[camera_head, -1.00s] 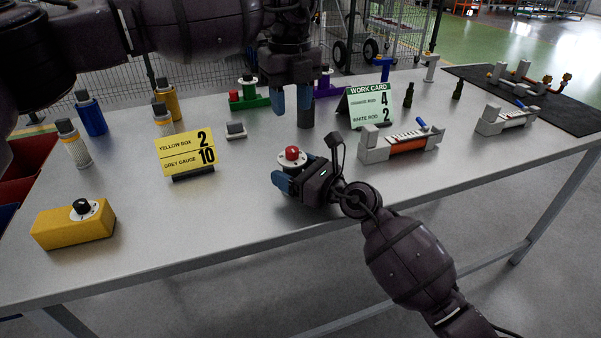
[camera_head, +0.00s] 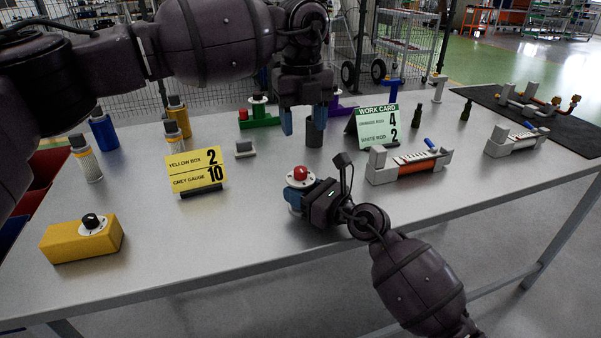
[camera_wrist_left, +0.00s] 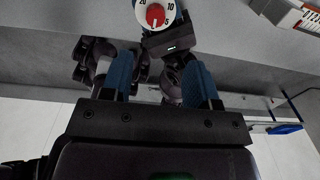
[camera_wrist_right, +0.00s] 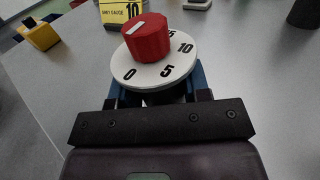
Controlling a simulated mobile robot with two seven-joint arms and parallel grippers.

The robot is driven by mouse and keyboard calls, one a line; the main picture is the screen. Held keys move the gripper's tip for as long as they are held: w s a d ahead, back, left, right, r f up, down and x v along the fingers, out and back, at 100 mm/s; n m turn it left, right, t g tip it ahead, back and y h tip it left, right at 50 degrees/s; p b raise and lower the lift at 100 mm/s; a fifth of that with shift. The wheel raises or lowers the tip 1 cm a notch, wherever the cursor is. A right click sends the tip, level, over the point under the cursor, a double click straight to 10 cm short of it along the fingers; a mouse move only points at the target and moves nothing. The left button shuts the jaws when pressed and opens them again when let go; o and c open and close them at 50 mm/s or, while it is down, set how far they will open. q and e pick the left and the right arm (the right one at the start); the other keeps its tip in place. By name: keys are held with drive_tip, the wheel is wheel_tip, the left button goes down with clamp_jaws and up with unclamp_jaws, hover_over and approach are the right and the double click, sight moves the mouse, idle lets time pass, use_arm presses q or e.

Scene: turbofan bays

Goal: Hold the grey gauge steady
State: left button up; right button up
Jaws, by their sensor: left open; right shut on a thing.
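The gauge (camera_head: 300,177) has a white numbered dial and a red knob; its body is mostly hidden. My right gripper (camera_head: 296,197) is shut around it near the table's front edge. In the right wrist view the dial (camera_wrist_right: 122,68) and red knob (camera_wrist_right: 148,38) stand above the blue fingers. A white mark lies on the knob; its exact dial reading is unclear. My left gripper (camera_head: 303,121) is open and empty, farther back above the table. The left wrist view shows the dial (camera_wrist_left: 141,14) beyond its open fingers (camera_wrist_left: 159,82).
A yellow box (camera_head: 82,240) with a black knob sits front left. A yellow card (camera_head: 196,172) reads yellow box 2, grey gauge 10. A dark cylinder (camera_head: 314,134) stands by my left fingers. A green work card (camera_head: 377,127) and a grey fixture (camera_head: 410,167) stand right.

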sight(300, 169)
use_arm(q)
drive_tip(key=f+m, duration=0.3)
drive_tip(key=m, duration=0.8)
drive_tip(key=f+m, duration=0.3)
drive_tip(key=m, duration=0.8)
drive_tip(key=f+m, duration=0.4)
drive_tip(key=m, duration=0.8)
drive_tip(key=shift+a, duration=0.25)
drive_tip(key=c, duration=0.9)
drive_tip(key=shift+c, duration=0.2)
